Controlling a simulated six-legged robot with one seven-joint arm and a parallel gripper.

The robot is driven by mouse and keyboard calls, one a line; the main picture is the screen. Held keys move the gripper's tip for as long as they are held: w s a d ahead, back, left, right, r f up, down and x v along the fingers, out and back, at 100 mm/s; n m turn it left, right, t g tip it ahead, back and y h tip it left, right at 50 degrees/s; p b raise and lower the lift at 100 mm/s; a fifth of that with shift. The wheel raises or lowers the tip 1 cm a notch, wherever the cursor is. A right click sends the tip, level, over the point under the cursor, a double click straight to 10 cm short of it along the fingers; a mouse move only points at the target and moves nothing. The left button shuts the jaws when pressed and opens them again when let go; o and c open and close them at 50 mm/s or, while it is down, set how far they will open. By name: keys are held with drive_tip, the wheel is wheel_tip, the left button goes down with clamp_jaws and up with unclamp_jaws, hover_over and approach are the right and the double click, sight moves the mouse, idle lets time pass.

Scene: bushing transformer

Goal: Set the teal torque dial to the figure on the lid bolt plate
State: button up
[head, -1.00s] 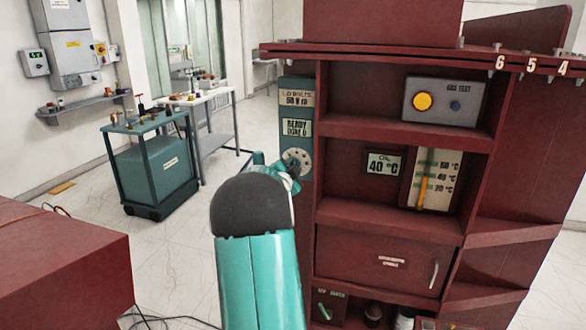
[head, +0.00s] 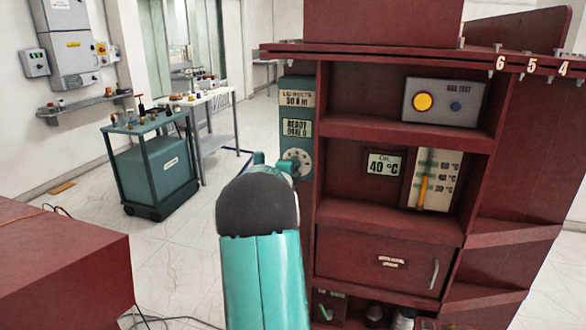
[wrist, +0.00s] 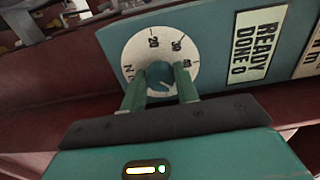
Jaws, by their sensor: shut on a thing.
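The teal torque dial is a round knob (wrist: 159,73) on a white scale disc with black figures, in the wrist view. I read 20 and what looks like 30 along its top; where the pointer stands is unclear. My gripper (wrist: 161,86) has one finger on each side of the knob and is shut on it. In the head view the white dial disc (head: 297,160) is partly hidden behind my arm. The lid bolt plate (head: 297,98) above it appears to read 50 N m.
A plate reading READY, DONE 0 (head: 297,128) sits between the bolt plate and the dial. To the right is a dark red cabinet with a gas test box (head: 444,101) and a 40 °C oil display (head: 384,164). A teal cart (head: 153,165) stands left on open floor.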

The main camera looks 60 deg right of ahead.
idle(0.4)
drive_tip(key=o, duration=1)
drive_tip(key=shift+c, duration=0.2)
drive_tip(key=s+a, duration=0.2)
drive_tip(key=a, duration=1.1)
drive_tip(key=shift+a, duration=0.35)
drive_tip(key=shift+s, duration=0.1)
